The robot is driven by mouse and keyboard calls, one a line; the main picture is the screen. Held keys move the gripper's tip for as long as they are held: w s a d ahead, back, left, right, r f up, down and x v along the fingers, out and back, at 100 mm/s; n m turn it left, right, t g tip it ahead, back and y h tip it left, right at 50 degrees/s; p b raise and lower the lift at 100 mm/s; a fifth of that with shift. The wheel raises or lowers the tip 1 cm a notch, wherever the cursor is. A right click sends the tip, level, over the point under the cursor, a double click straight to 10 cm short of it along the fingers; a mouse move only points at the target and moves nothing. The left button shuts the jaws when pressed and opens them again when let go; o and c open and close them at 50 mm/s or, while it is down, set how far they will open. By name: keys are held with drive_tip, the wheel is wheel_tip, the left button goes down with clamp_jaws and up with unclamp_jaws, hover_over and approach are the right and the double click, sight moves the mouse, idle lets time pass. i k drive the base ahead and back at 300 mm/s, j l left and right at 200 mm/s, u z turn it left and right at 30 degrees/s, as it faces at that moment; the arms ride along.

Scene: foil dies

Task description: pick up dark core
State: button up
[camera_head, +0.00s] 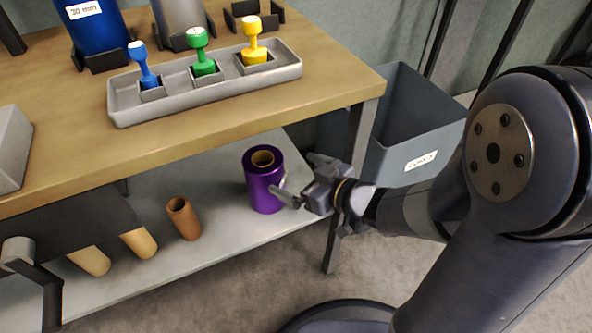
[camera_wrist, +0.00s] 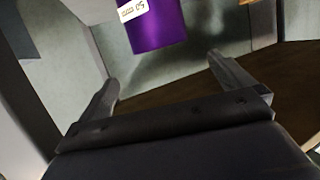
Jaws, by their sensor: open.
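The dark core (camera_head: 183,218), a brown hollow tube, stands upright on the grey lower shelf, left of a purple foil roll (camera_head: 265,190). My gripper (camera_head: 297,180) is open and empty beside the purple roll, on its right. The dark core is well to the left of my gripper, beyond the roll. In the wrist view the purple roll (camera_wrist: 158,28) shows at the top, beyond my open fingers (camera_wrist: 163,72). I cannot make out the dark core in that view.
Lighter tan cores (camera_head: 139,243) stand left of the dark core, partly hidden by a dark panel. The wooden tabletop (camera_head: 190,136) overhangs the shelf. A table leg (camera_head: 345,200) stands close by my gripper. A grey bin (camera_head: 415,120) is behind. A grey tray (camera_head: 130,108) holds coloured stamps.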

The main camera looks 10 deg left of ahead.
sight(179, 209)
drive_tip(key=u, duration=1.75)
drive_tip(key=i+j+u, duration=0.1)
drive_tip(key=u, duration=0.8)
